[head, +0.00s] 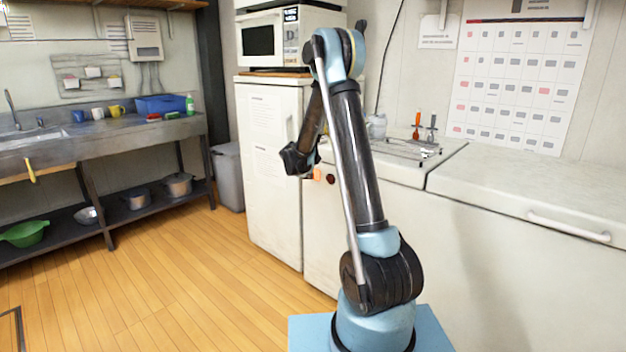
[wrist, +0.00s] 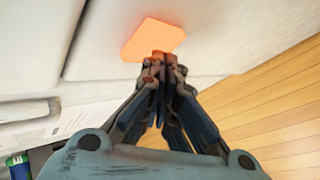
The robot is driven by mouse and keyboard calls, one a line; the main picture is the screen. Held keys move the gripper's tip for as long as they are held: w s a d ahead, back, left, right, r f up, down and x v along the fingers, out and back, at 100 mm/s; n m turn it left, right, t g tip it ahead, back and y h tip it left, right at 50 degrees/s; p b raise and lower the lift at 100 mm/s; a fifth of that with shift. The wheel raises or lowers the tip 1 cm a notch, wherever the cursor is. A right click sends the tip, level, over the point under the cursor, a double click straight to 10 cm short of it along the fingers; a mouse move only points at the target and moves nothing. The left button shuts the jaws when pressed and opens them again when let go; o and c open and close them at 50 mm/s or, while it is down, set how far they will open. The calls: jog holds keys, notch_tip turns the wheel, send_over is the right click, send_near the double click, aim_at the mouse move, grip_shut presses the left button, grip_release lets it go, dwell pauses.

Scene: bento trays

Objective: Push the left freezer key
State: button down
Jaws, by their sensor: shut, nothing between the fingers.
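The left freezer key (head: 318,173) is a small orange square on the front of the white chest freezer (head: 316,235) in the head view. A dark round spot (head: 331,179) sits just right of it, possibly another key. In the wrist view the orange key (wrist: 152,38) looks large and bright, on a white surface. My gripper (wrist: 160,58) is shut and empty, its fingertips overlapping the key's lower edge. I cannot tell whether they touch it. In the head view my wrist shows left of the key, and the fingertips are not clearly visible.
A white fridge (head: 262,205) with a microwave (head: 266,40) on top stands left of the freezer. Farther left is a sink counter (head: 100,140) with cups and pots. The wooden floor (head: 170,270) between is clear. The white freezer lid (head: 540,190) extends right.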

jog(key=shift+w+d, duration=0.15)
dwell(0.4)
jog(key=shift+s+a, duration=0.45)
jog(key=shift+a, duration=0.05)
dwell(0.4)
jog(key=s+a, duration=0.4)
jog(key=shift+a, duration=0.2)
dwell(0.4)
jog(key=shift+s+d, duration=0.1)
